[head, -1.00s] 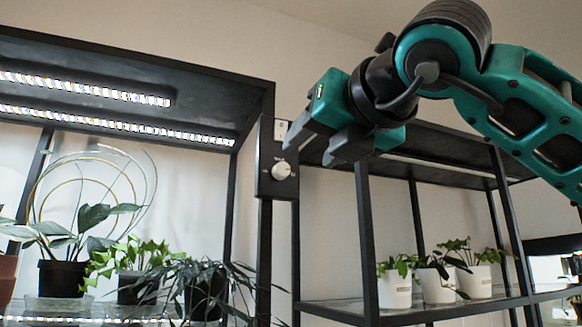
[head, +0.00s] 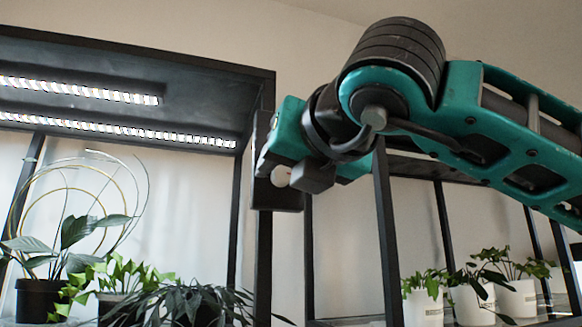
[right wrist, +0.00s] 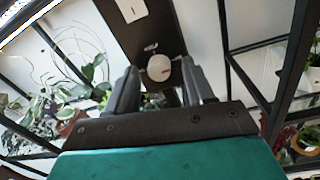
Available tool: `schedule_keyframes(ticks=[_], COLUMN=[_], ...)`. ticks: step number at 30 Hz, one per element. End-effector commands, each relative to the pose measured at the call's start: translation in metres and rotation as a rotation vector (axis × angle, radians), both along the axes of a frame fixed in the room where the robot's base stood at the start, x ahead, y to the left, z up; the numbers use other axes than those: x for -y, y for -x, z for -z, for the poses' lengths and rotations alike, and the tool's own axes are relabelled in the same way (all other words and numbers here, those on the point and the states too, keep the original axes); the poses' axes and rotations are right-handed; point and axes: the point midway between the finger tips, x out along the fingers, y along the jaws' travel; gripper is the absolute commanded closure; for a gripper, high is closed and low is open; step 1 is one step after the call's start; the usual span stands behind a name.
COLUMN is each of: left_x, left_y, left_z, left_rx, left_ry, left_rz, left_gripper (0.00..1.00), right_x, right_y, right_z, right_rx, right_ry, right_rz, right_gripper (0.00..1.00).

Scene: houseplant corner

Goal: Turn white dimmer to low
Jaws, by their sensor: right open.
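The white dimmer (head: 281,176) is a round knob on a black upright panel (head: 288,199) fixed to the shelf post. In the right wrist view the knob (right wrist: 158,67) faces the camera, with a small reddish mark on its lower right. The labels around it are too small to read. My right gripper (head: 290,170) is open at the panel, partly hiding the knob in the head view. In the right wrist view its fingers (right wrist: 160,72) stand on either side of the knob with gaps; contact does not show. My left gripper is not in view.
Two lit light strips (head: 120,130) hang under the left shelf's black top. Potted plants (head: 40,298) stand below them, and white pots (head: 468,300) with green plants stand on the right rack. A dark rack post (head: 387,240) stands near my right arm.

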Motion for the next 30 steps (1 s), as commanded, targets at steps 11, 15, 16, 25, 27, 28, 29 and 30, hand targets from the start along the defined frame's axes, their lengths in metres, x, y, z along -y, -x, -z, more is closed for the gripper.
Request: schedule_keyframes(ticks=[11, 15, 16, 25, 27, 28, 29, 30], left_x=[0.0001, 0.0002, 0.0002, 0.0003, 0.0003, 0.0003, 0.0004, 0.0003], left_y=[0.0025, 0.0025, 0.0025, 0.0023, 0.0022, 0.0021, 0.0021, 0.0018], left_z=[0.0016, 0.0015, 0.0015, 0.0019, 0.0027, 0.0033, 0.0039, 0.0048], left_rx=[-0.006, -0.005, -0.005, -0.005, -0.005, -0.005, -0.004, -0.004], left_ry=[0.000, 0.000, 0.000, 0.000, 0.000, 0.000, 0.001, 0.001], left_rz=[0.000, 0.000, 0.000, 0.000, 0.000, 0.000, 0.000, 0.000], left_gripper=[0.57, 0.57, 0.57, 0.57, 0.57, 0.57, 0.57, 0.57], right_x=[0.0000, 0.0001, 0.0001, 0.0003, 0.0003, 0.0002, 0.0003, 0.0004], right_y=[0.0000, 0.0000, 0.0000, -0.0001, -0.0002, -0.0002, -0.0002, -0.0002], right_z=[0.0000, 0.0000, 0.0000, 0.0002, 0.0004, 0.0006, 0.0007, 0.0009], right_rx=[0.000, 0.000, 0.000, 0.001, 0.003, 0.005, 0.008, 0.011], right_ry=[0.000, 0.000, 0.000, 0.003, 0.011, 0.016, 0.024, 0.035], right_rz=[0.000, 0.000, 0.000, 0.000, 0.000, 0.000, 0.000, 0.001], right_gripper=[0.71, 0.84, 0.87, 1.00, 1.00, 1.00, 1.00, 1.00])
